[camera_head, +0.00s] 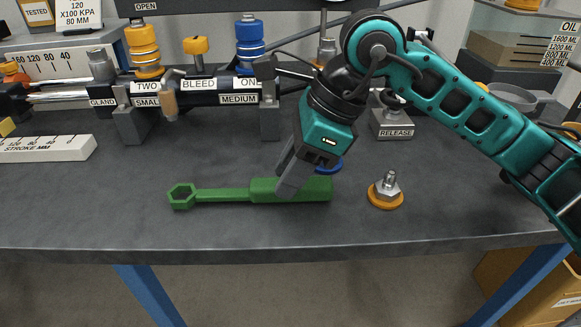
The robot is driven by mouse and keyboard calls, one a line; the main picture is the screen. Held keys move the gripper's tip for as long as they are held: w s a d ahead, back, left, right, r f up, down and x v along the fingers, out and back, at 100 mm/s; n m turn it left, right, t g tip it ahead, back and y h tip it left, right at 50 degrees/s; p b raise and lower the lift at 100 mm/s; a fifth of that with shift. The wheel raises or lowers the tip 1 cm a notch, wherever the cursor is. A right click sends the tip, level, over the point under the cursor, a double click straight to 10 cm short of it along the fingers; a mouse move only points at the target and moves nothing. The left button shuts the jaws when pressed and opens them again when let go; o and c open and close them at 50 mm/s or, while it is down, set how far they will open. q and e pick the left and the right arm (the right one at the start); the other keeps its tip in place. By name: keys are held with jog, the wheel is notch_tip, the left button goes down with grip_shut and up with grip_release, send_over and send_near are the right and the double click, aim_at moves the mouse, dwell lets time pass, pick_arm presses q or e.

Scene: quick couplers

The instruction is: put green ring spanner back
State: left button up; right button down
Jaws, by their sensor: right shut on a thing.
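The green ring spanner (222,195) lies level along the front part of the dark bench top (90,212). Its hexagonal ring end points left and its thick handle points right. My right gripper (286,190) reaches down from the right and is shut on the handle. I cannot tell whether the spanner touches the bench or is just above it. My left gripper is not in view.
A metal fitting on an orange base (386,191) stands to the right of the handle. A blue ring (329,167) lies partly behind my gripper. A block labelled RELEASE (393,124) and a labelled cylinder (205,92) stand behind. The bench's front left is clear.

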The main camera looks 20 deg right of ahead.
jog(key=shift+f+b, duration=0.3)
jog(key=c, duration=0.7)
grip_release()
jog(key=p+v, duration=0.2)
jog(key=v, duration=1.1)
jog(key=shift+p, duration=0.4)
